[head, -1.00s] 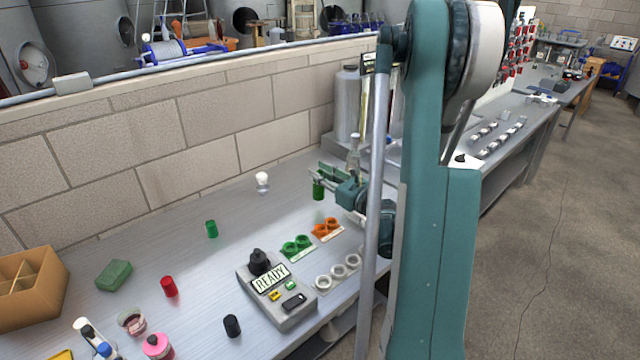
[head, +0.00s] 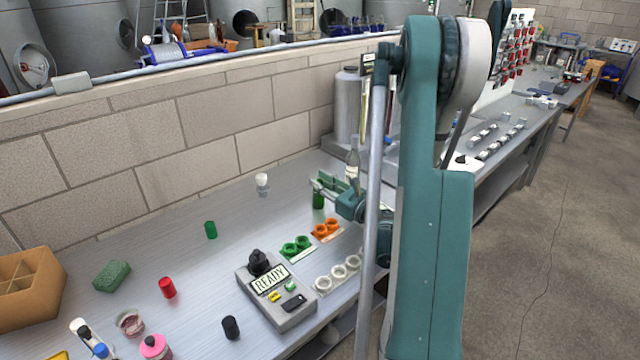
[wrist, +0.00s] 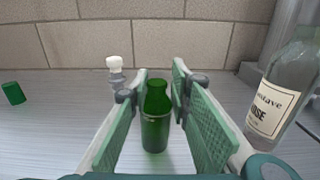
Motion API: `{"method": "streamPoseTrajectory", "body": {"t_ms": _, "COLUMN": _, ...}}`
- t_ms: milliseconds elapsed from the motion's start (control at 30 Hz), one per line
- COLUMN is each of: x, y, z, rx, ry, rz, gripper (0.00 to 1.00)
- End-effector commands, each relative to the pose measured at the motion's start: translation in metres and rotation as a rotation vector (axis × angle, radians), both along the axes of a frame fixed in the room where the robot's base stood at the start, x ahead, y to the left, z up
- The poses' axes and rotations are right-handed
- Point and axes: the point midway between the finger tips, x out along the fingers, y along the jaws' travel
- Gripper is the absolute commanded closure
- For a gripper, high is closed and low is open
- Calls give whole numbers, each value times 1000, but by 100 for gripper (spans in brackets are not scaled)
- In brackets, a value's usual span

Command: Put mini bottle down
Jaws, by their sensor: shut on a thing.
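The mini bottle is a small green glass bottle (wrist: 155,125), upright between the fingers of my gripper (wrist: 158,92) in the wrist view. My gripper is shut on it, with textured green finger pads on either side. In the head view the green bottle (head: 318,201) hangs below my gripper (head: 326,187), low over the grey bench (head: 185,270). I cannot tell whether its base touches the bench.
A tall clear labelled bottle (wrist: 275,105) stands close on the right. A small white-topped item (wrist: 114,72) stands behind left; a green cylinder (wrist: 13,93) is farther left.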

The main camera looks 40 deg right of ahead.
Motion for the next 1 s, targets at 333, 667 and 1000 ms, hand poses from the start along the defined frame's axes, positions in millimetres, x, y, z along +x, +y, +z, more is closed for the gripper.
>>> {"method": "streamPoseTrajectory", "body": {"t_ms": 333, "x": 0, "y": 0, "z": -2, "rx": 0, "ry": 0, "rz": 0, "gripper": 64}}
{"method": "streamPoseTrajectory", "body": {"t_ms": 667, "x": 0, "y": 0, "z": 0, "rx": 0, "ry": 0, "rz": 0, "gripper": 64}}
{"method": "streamPoseTrajectory", "body": {"t_ms": 1000, "x": -29, "y": -1, "z": 1, "rx": 0, "ry": 0, "rz": -2, "gripper": 64}}
